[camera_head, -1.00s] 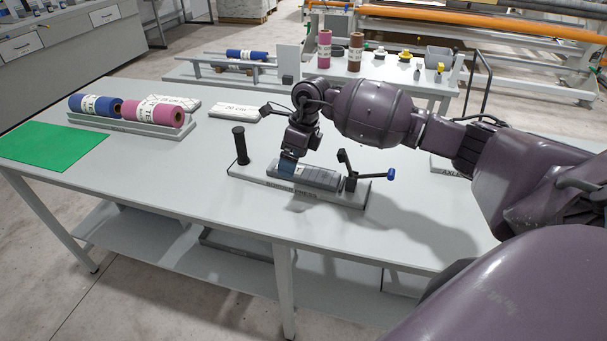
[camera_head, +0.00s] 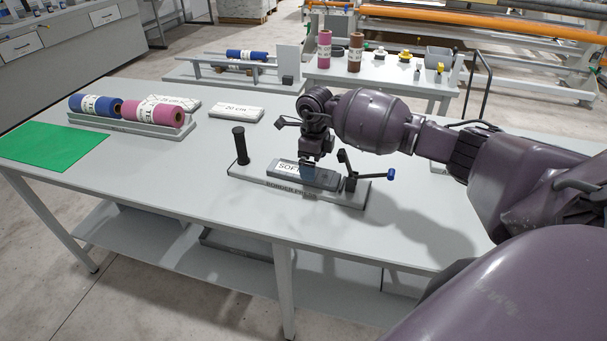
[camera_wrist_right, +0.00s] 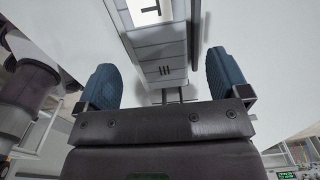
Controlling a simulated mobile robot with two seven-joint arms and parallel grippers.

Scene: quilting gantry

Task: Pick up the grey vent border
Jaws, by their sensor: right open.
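The grey vent border (camera_head: 322,180) lies on the border press (camera_head: 345,200) on the table. A white label, partly hidden by my gripper, shows on its left part. My right gripper (camera_head: 309,172) is over the middle of the border, pointing down. In the right wrist view my right gripper (camera_wrist_right: 166,80) has its two blue fingers wide apart. The grey vent border (camera_wrist_right: 163,48), with small dark slots, shows between and beyond them. I cannot tell how far above it the fingers are. My left gripper is not in view.
The press has a black post (camera_head: 239,146) at its left and a clamp lever with a blue knob (camera_head: 390,174) at its right. Blue and pink rolls (camera_head: 153,111) lie in a tray at left, near a green mat (camera_head: 50,147). The table front is clear.

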